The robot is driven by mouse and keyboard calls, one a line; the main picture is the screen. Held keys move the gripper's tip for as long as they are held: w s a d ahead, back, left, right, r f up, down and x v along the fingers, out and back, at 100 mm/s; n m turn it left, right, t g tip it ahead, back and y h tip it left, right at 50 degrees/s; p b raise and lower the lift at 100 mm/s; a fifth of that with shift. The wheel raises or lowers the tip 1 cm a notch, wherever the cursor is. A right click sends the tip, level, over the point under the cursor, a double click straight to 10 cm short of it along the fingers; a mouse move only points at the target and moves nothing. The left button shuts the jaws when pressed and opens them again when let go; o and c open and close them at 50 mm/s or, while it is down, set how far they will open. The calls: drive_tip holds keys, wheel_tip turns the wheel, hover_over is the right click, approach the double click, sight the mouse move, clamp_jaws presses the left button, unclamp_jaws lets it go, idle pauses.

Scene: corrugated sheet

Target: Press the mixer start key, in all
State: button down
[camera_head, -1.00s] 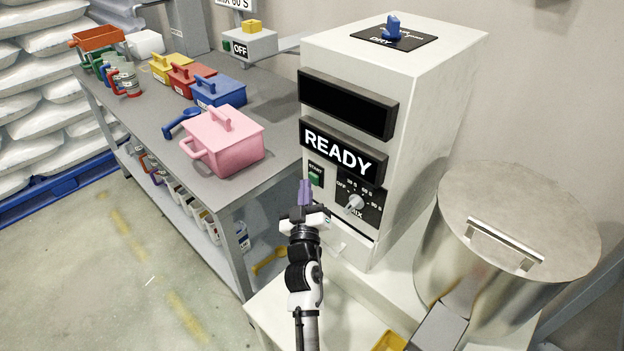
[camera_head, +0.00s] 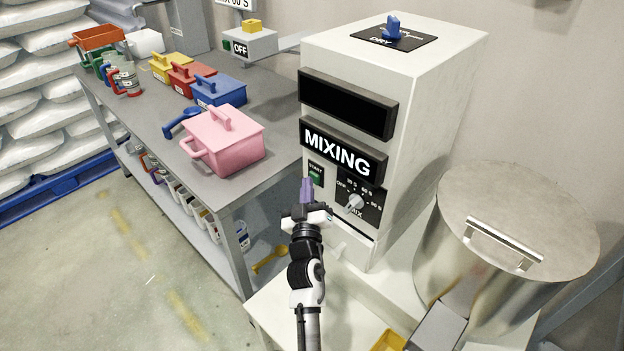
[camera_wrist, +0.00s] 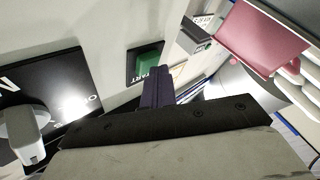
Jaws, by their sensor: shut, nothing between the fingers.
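The mixer control box (camera_head: 440,110) is a white cabinet, and its display (camera_head: 342,152) reads "MIXING". The green start key (camera_head: 315,178), labelled START, is below the display at the left; it also shows in the wrist view (camera_wrist: 149,58). My gripper (camera_head: 306,186) is shut and empty, with its purple fingers just below the key. In the wrist view the fingertips (camera_wrist: 157,82) are close to the key's labelled edge; I cannot tell whether they touch it. The mix dial (camera_head: 355,203) is right of the key and also shows large in the wrist view (camera_wrist: 24,130).
A lidded metal drum (camera_head: 520,215) stands at the right. At the left, a grey bench (camera_head: 150,125) holds a pink lidded box (camera_head: 225,142), a blue scoop (camera_head: 181,122) and several coloured boxes. A blue knob (camera_head: 393,27) is on top of the cabinet.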

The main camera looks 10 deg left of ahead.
drive_tip(key=shift+s+a+b, duration=0.4)
drive_tip(key=shift+s+b, duration=0.1)
drive_tip(key=shift+s, duration=0.15)
drive_tip(key=s+a+b, duration=0.2)
drive_tip(key=s+b, duration=0.2)
drive_tip(key=shift+s+a, duration=0.1)
drive_tip(key=shift+a, duration=0.3)
idle(0.5)
